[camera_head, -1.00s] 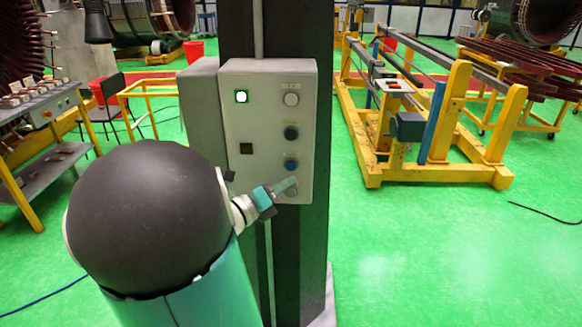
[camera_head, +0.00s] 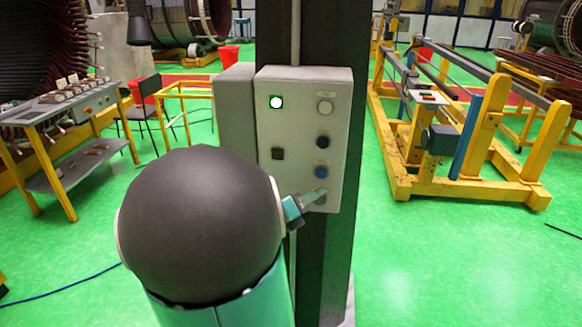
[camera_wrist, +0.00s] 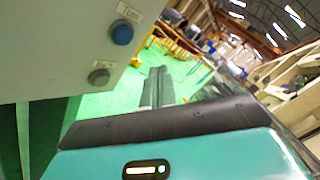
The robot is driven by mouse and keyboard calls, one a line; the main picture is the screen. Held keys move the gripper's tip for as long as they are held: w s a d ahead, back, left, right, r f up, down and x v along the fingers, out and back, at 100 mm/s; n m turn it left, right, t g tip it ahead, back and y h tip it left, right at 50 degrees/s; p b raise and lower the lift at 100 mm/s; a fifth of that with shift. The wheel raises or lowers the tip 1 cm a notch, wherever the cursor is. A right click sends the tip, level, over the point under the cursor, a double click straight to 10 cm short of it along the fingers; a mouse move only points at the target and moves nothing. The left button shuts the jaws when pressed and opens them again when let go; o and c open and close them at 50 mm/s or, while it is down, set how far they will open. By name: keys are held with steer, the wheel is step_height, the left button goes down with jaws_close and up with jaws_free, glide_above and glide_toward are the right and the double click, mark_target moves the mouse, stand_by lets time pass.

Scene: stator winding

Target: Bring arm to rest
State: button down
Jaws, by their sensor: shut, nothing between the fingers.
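My arm reaches forward from the bottom of the head view, with its dark rounded link in front. My gripper (camera_head: 317,196) shows at the lower right of the control box (camera_head: 267,128), overlapping the lowest button in the picture. In the wrist view my gripper (camera_wrist: 161,74) is shut and empty, its two fingers side by side. The control box (camera_wrist: 50,40) stands to its left there, with a blue button (camera_wrist: 122,34) and a grey button (camera_wrist: 99,77). A gap shows between the fingers and the box face in that view.
The box is on a dark column (camera_head: 335,255). A lit green-framed lamp (camera_head: 276,102) is at its upper left. A yellow frame (camera_head: 465,187) stands right, a work table (camera_head: 75,105) left. Green floor is open between the column and yellow frame.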

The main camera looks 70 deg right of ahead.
steer(key=w+a+f+m+t+y, duration=0.35)
steer(key=w+a+m, duration=0.3)
steer(key=a, duration=0.35)
steer(key=w+a+f+m+t+y, duration=0.3)
steer(key=w+a+m+t+y, duration=0.3)
steer(key=a, duration=0.4)
steer(key=w+a+r+m+t+y, duration=0.2)
steer(key=a+r+m+t+y, duration=0.1)
steer(key=a, duration=0.9)
steer(key=w+a+r+m+t+y, duration=0.3)
steer(key=a+m, duration=0.2)
steer(key=a, duration=0.7)
steer(key=shift+a+m, duration=0.2)
steer(key=shift+m, duration=0.15)
steer(key=shift+a, duration=0.1)
